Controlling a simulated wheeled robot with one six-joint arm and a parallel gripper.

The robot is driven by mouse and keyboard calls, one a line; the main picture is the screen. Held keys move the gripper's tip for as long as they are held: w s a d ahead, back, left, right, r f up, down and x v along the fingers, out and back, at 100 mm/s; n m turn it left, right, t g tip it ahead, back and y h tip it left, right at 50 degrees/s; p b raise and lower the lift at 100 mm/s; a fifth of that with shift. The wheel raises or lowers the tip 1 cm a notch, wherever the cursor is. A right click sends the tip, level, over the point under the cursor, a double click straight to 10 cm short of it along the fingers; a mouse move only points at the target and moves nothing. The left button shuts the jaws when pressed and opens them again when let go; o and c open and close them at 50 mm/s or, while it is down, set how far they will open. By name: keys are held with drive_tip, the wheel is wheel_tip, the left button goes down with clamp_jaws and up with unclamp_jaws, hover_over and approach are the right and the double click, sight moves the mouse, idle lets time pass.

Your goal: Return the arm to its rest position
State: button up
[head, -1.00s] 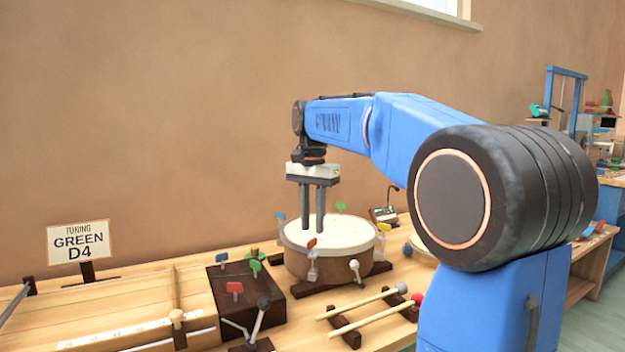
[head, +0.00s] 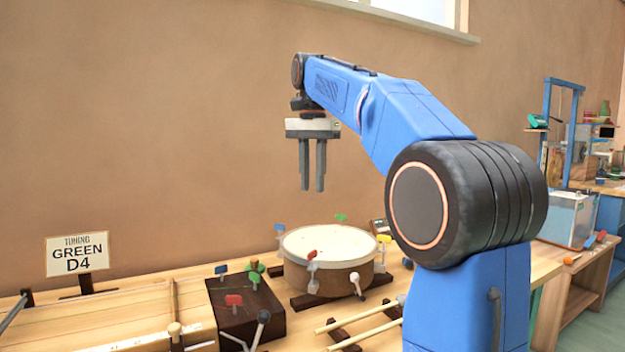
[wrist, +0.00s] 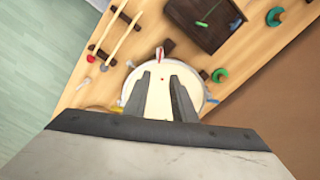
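My gripper (head: 312,188) hangs pointing down, well above the drum (head: 328,246) on the wooden bench. Its two dark fingers are a little apart with a narrow gap between them and nothing held. In the wrist view my gripper (wrist: 163,88) shows the same gap, with the pale drum head (wrist: 160,105) below it. My blue arm reaches up and to the left from its base at the right.
A dark block with coloured keys (head: 243,305) stands left of the drum. Two mallets (head: 365,322) lie in front on dark supports. A sign reading "Tuning Green D4" (head: 77,254) stands at the left. The air around my gripper is clear.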

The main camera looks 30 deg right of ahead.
idle(0.4)
drive_tip(key=s+a+f+n+t, duration=0.2)
drive_tip(key=s+f+n, duration=0.4)
drive_tip(key=s+f, duration=0.8)
drive_tip(key=s+a+f+n+t, duration=0.2)
drive_tip(key=s+a+f+n, duration=0.3)
drive_tip(key=s+f, duration=1)
wheel_tip(320, 180, down, 7)
drive_tip(key=shift+r+n+t, duration=0.1)
drive_tip(key=shift+n+t, duration=0.3)
